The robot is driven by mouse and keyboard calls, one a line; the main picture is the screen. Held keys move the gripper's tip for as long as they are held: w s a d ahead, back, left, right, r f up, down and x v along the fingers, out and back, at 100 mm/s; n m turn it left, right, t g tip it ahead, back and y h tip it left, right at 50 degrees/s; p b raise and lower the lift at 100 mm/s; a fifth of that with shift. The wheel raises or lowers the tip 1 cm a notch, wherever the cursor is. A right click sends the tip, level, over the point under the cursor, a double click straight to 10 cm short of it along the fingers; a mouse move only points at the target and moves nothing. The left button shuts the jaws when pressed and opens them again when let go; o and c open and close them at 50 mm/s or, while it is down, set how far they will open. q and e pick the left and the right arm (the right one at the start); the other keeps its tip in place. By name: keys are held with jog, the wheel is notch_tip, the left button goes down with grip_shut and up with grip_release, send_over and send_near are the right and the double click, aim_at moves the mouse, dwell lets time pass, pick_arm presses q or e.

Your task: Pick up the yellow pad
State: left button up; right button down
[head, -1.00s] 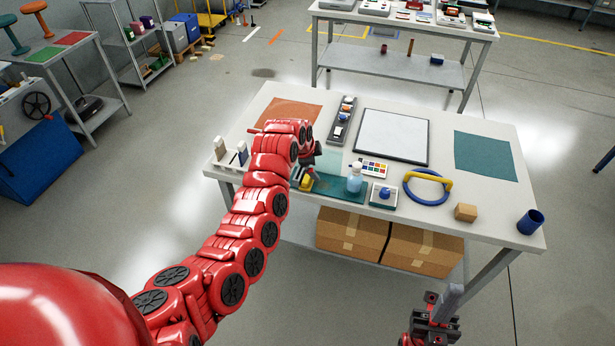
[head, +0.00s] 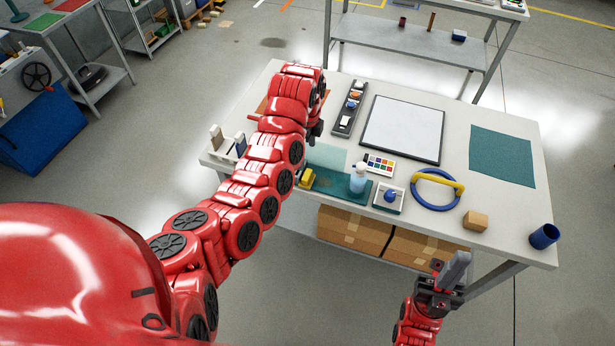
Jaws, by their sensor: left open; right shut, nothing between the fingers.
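The yellow pad (head: 307,179) is a small yellow piece at the left end of the dark green mat (head: 338,184), near the table's front edge. My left arm crosses the left of the table. My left gripper (head: 316,131) is behind the pad in the picture and apart from it, with its fingers mostly hidden by the arm. It is open and empty. My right gripper (head: 455,271) is shut and empty, in front of the table's front edge at the lower right.
On the table (head: 520,215) are a spray bottle (head: 358,178), a small tray with a blue item (head: 388,198), a color palette (head: 379,164), a blue ring (head: 420,196), a wooden block (head: 475,221) and a blue cup (head: 544,236). A white board (head: 403,128) lies behind.

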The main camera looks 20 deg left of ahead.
aim_at(307, 174)
pick_arm(q)
jog(key=f+b, duration=0.1)
jog(key=f, duration=0.1)
jog(key=f+b, duration=0.1)
jog(key=f, duration=0.2)
jog(key=f+b, duration=0.1)
jog(key=f, duration=0.2)
jog(key=shift+w+b, duration=0.25)
jog(key=shift+b, duration=0.15)
jog(key=shift+w+a+f+p, duration=0.1)
jog(key=shift+w+f+p, duration=0.1)
jog(key=shift+f+p, duration=0.85)
jog(key=shift+w+f+p, duration=0.1)
jog(key=shift+f+p, duration=0.3)
jog(key=shift+f, duration=1.25)
jog(key=c, duration=1.3)
